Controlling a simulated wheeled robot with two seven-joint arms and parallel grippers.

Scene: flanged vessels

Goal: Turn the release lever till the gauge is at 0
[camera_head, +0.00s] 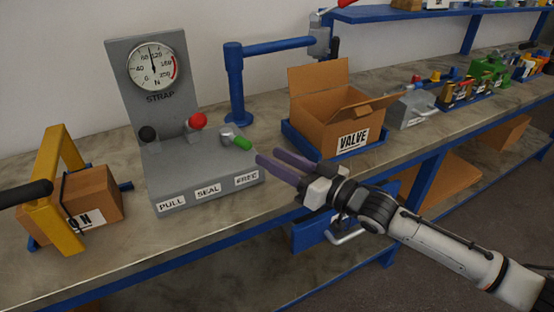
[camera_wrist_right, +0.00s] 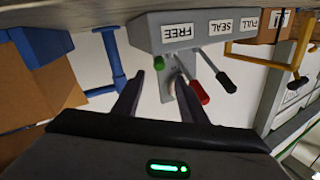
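The grey strap unit (camera_head: 165,105) carries a round gauge (camera_head: 150,66) whose needle points nearly straight up, around 100. Its base has labels PULL, SEAL and FREE. The lever with the green grip (camera_head: 242,143) is behind the FREE label, its grip slanting toward the right front. My right gripper (camera_head: 269,156) is open and empty, its purple fingertips just right of the green grip, apart from it in the head view. In the right wrist view the green tip (camera_wrist_right: 158,62) shows between the open fingers (camera_wrist_right: 160,77). My left gripper is not in view.
Red (camera_head: 197,120) and black (camera_head: 148,133) knobs stand left of the green lever. An open VALVE carton (camera_head: 330,112) is to the right, behind my right gripper. A blue post (camera_head: 235,85) stands behind. A yellow frame (camera_head: 47,185) straddles a carton (camera_head: 95,194) at left.

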